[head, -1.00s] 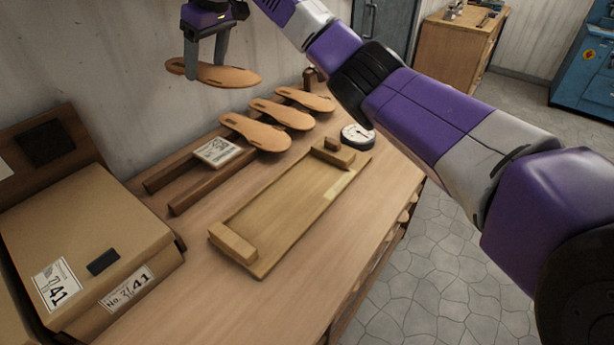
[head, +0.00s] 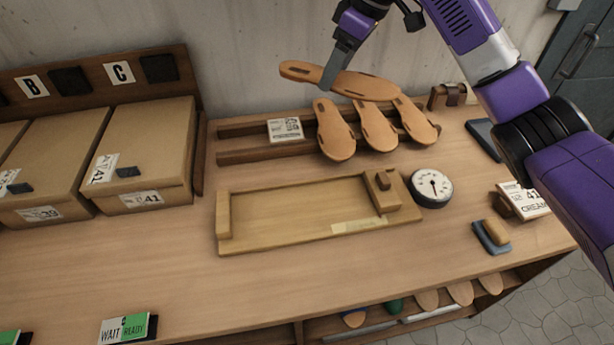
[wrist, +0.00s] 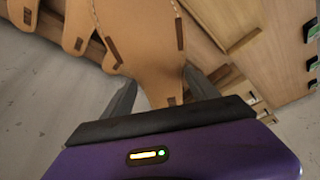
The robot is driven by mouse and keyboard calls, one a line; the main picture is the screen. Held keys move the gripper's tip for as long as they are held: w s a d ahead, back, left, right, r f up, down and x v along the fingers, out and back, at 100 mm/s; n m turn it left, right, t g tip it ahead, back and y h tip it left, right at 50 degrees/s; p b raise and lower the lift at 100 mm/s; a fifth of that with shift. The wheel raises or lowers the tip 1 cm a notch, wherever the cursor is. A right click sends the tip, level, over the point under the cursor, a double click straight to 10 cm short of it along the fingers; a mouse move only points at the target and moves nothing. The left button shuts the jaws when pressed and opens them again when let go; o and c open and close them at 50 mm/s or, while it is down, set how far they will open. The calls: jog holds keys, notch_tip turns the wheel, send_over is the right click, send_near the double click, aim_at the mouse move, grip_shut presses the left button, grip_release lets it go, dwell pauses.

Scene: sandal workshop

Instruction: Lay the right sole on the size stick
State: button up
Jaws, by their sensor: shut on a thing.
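My gripper (head: 338,68) is shut on a tan leather sole (head: 372,86) and holds it in the air above the back of the bench, in front of the wall. The held sole (wrist: 145,45) fills the middle of the wrist view between the two fingers (wrist: 160,95). The size stick (head: 290,208) is a long pale wooden board on the bench with a fixed block at its left end and a block with a knob at its right. No sole lies on it. Three more soles (head: 336,130) rest side by side on the dark rails behind it.
A round dial gauge (head: 432,188) stands right of the size stick. A printed card (head: 285,129) lies on the rails (head: 240,156). Cardboard boxes (head: 150,150) stand at left. A WAIT/READY sign (head: 128,329) sits at the front edge. The bench front is mostly clear.

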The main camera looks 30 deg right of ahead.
jog(key=s+a+n+g+y+p, duration=0.2)
jog(key=s+a+n+p, duration=0.35)
jog(key=s+a, duration=0.7)
jog(key=n, duration=0.2)
send_over(296, 208)
jog(key=d, duration=0.1)
jog(key=f, duration=1.5)
jog(key=shift+s+d+f, duration=0.15)
jog(key=shift+s+f, duration=0.05)
jog(key=shift+f, duration=2.45)
jog(key=shift+f, duration=0.15)
jog(key=o, duration=1.2)
jog(key=b+v, duration=0.2)
jog(key=v, duration=1)
jog(key=shift+r, duration=0.2)
